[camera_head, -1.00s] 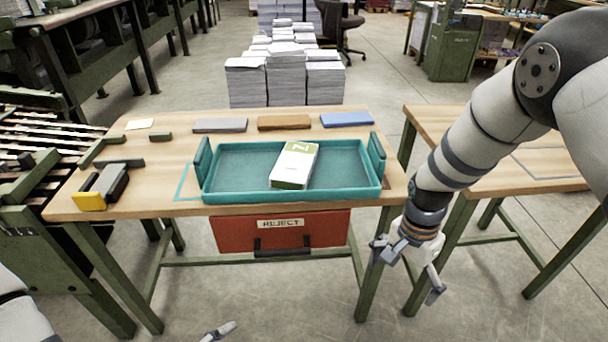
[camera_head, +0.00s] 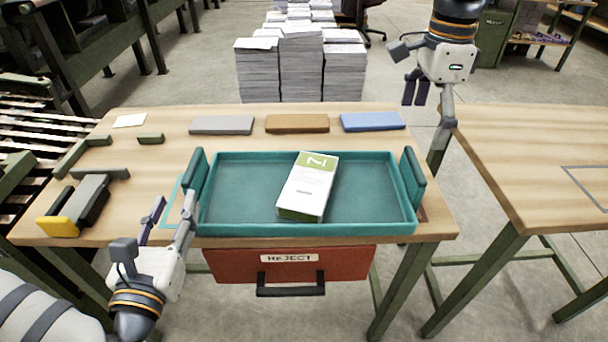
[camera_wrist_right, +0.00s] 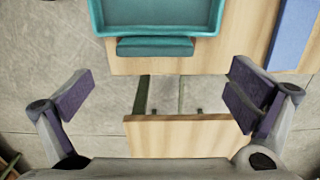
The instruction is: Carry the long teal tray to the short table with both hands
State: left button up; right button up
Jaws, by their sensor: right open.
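The long teal tray (camera_head: 262,229) lies on the left wooden table, with a raised handle plate at each end. A white and green book-like box (camera_head: 307,187) lies tilted inside it. My left gripper (camera_head: 168,222) is open at the tray's front left corner, near the left handle (camera_head: 194,177); I cannot tell if a finger touches the tray. My right gripper (camera_head: 426,112) is open and empty, beyond the right handle (camera_head: 413,178) and near the gap between tables. In the right wrist view, the tray's handle (camera_wrist_right: 155,47) lies ahead of the spread fingers (camera_wrist_right: 160,95).
The second table (camera_head: 535,150) stands at right across a gap, its visible top bare except for an outline. Grey, brown and blue blocks (camera_head: 372,122) lie behind the tray. A red REJECT drawer (camera_head: 340,264) hangs below. Paper stacks (camera_head: 300,65) stand behind.

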jog(key=shift+s+r, duration=0.15)
jog(key=shift+s, duration=0.4)
pick_arm(q)
send_near(199, 147)
jog(key=w, duration=0.5)
jog(key=shift+w+f, duration=0.1)
jog(key=shift+w, duration=0.05)
pick_arm(e)
notch_tip(199, 147, down, 12)
jog(key=shift+w+f, duration=0.1)
jog(key=shift+w, duration=0.05)
pick_arm(q)
jog(key=c, duration=0.8)
pick_arm(e)
jog(key=c, duration=0.8)
pick_arm(q)
grip_shut()
pick_arm(e)
jog(key=c, duration=0.7)
jog(key=shift+c, duration=0.2)
